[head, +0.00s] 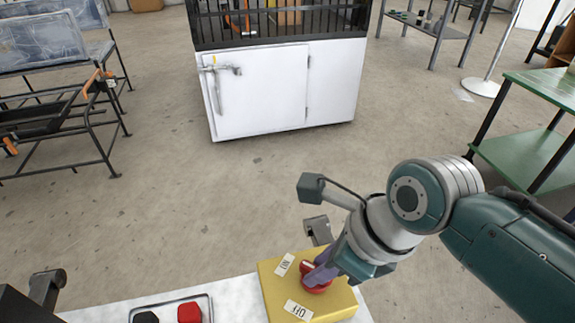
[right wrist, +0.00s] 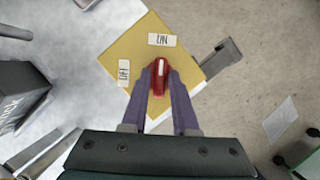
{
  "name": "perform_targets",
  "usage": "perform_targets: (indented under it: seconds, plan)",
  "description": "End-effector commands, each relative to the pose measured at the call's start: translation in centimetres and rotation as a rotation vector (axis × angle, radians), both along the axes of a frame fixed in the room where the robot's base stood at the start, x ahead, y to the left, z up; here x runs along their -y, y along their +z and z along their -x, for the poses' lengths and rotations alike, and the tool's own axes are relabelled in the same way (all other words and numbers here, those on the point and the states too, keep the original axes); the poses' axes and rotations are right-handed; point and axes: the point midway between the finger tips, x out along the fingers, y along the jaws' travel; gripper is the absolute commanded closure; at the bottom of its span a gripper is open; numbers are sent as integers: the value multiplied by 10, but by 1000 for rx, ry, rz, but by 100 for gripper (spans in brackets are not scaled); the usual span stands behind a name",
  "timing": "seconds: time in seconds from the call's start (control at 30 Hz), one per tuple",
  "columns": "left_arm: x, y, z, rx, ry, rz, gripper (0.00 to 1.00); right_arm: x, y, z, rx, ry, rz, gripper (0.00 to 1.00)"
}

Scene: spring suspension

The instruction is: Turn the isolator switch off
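The isolator switch is a yellow box (head: 275,290) on a pale worktop, with a red rotary knob (head: 313,287) on its top face. It carries an ON label (head: 284,264) and an OFF label (head: 298,309). In the right wrist view, the white line on the knob (right wrist: 158,70) points toward the ON label (right wrist: 162,40); the OFF label (right wrist: 124,72) lies to its left. My right gripper (head: 318,272) reaches down over the box. Its two purple fingers (right wrist: 159,82) straddle the knob and appear closed against its sides. My left gripper is not in view.
A tray (head: 160,300) with a black and a red item sits left of the box. A grey metal bracket (head: 318,230) stands at the worktop edge beside the box. A white cabinet (head: 260,90), a green shelf (head: 545,85) and a rack stand beyond open floor.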

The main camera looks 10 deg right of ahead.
Motion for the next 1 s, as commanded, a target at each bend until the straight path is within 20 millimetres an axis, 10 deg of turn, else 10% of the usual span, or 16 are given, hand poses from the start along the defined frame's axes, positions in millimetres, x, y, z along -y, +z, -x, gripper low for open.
perform_targets:
  seconds: [0.23,1.0]
  plan:
    - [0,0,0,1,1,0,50,0,0,0,0,0,0,100]
    - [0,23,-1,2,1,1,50,0,5,0,-4,118,-2,100]
